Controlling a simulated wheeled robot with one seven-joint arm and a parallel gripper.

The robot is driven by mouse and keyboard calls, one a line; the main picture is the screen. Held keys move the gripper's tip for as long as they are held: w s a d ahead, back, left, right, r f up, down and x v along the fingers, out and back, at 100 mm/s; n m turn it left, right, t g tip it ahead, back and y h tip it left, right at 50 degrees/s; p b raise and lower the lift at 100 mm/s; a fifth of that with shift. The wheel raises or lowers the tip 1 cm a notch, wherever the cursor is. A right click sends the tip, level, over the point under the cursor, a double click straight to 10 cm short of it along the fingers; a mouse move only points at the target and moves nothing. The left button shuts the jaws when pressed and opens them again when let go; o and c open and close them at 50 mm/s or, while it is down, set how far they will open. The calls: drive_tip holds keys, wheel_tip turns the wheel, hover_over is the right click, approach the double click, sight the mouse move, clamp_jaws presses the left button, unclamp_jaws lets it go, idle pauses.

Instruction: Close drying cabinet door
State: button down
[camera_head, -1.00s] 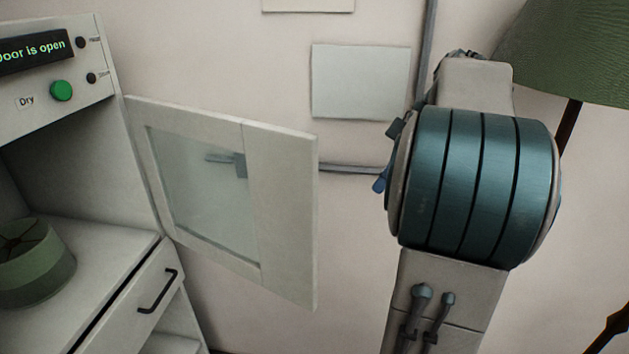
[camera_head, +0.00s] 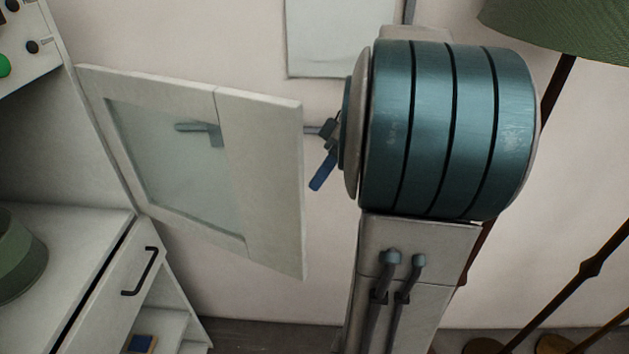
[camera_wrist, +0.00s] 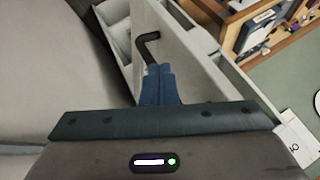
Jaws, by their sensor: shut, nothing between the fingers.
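The drying cabinet door (camera_head: 262,180) is a white framed panel with a glass pane, standing wide open to the right of the cabinet (camera_head: 85,205). A grey handle (camera_head: 205,132) shows through the pane. My gripper (camera_head: 322,172) has blue fingers and is just right of the door's free edge in the head view; I cannot tell whether it touches. In the wrist view my gripper (camera_wrist: 158,85) is shut and empty. Its fingertips appear close to a black bar handle (camera_wrist: 147,46) on a pale panel; contact is unclear.
Below the cabinet opening is a drawer with a black handle (camera_head: 140,272). A green round object (camera_head: 20,255) sits inside the cabinet. A green lampshade (camera_head: 570,28) and dark poles stand at the right. The wall is behind the door.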

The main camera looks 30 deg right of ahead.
drive_tip(key=s+a, duration=0.2)
drive_tip(key=shift+a+r+p, duration=0.15)
drive_tip(key=shift+a+p, duration=0.15)
